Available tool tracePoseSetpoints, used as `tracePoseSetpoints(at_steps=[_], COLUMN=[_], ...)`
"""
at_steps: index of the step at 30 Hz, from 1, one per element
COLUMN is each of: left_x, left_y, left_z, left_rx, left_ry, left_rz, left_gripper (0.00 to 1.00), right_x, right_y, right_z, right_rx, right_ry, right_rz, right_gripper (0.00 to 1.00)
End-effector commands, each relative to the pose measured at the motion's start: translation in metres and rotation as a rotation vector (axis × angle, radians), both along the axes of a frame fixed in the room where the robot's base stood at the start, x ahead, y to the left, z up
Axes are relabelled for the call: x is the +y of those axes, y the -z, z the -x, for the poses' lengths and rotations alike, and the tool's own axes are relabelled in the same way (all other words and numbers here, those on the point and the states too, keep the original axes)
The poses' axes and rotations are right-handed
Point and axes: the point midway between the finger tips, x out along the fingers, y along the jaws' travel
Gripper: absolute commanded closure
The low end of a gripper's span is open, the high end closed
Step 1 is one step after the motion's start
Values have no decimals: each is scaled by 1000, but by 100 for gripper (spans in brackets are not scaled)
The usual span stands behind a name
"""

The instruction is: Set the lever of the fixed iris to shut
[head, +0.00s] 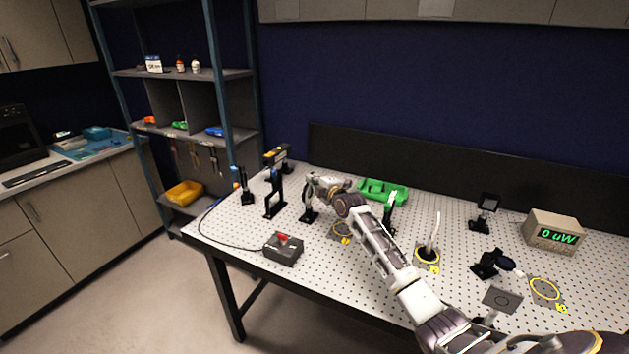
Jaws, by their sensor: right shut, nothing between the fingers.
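My right arm reaches in from the lower right across the table. Its gripper (312,184) is shut and empty, at the top of a small black post mount (308,214) left of the table's middle. This mount looks like the fixed iris, but the gripper covers much of its upper part. I cannot make out the lever or its setting, nor tell whether the fingers touch it. My left gripper is not in view.
Left of the mount stand a black frame (273,203) and a dark device with a yellow label (276,154). A black box with a red button (284,250) is in front. A green tray (383,190) lies behind my arm. A meter (555,232) reads 0 uW.

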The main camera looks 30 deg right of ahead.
Motion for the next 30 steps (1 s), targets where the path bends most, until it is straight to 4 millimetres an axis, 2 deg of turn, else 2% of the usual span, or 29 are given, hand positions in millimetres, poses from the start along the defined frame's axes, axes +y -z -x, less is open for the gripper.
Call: tracePoseSetpoints(at_steps=[10, 30], left_x=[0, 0], left_y=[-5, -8], left_z=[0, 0], left_rx=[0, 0], left_ry=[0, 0], left_rz=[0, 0], left_gripper=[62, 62], right_x=[-7, -11], right_y=[-1, 2], right_z=[-12, -14], right_rx=[75, 115], right_ry=[1, 4], right_rz=[-96, -148], right_gripper=[100, 100])
